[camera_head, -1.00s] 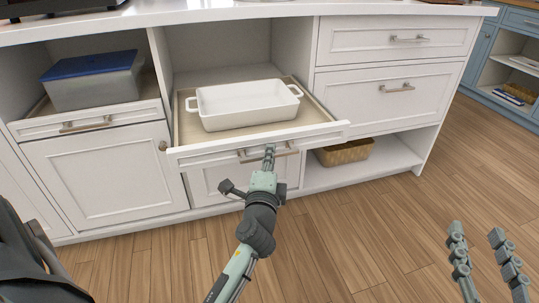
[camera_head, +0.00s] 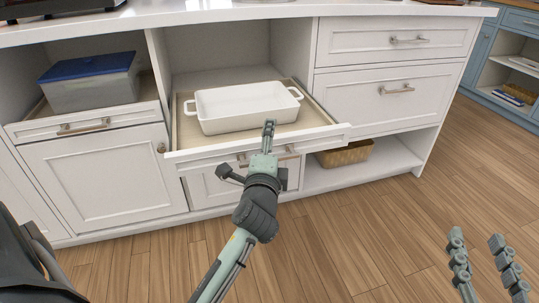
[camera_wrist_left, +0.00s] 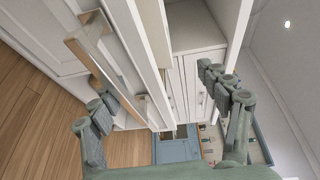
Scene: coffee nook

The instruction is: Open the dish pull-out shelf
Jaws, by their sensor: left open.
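The dish pull-out shelf (camera_head: 330,138) is slid out of its white cabinet bay, with a white two-handled baking dish (camera_head: 250,108) on it. Its bar handle (camera_head: 290,153) is on the front panel, partly hidden behind my left gripper. The handle also shows in the left wrist view (camera_wrist_left: 88,45). My left gripper (camera_head: 268,138) is at the shelf's front edge, over the handle area. In the left wrist view its fingers (camera_wrist_left: 160,110) are spread apart, with the front panel edge between them and nothing gripped. My right gripper (camera_head: 482,262) is open and empty at the lower right, over the floor.
A blue-lidded container (camera_head: 92,82) sits on another shelf at the left. A wicker basket (camera_head: 345,154) stands in the low open bay at the right. White drawers (camera_head: 392,97) are shut. The wooden floor (camera_head: 345,240) in front is clear.

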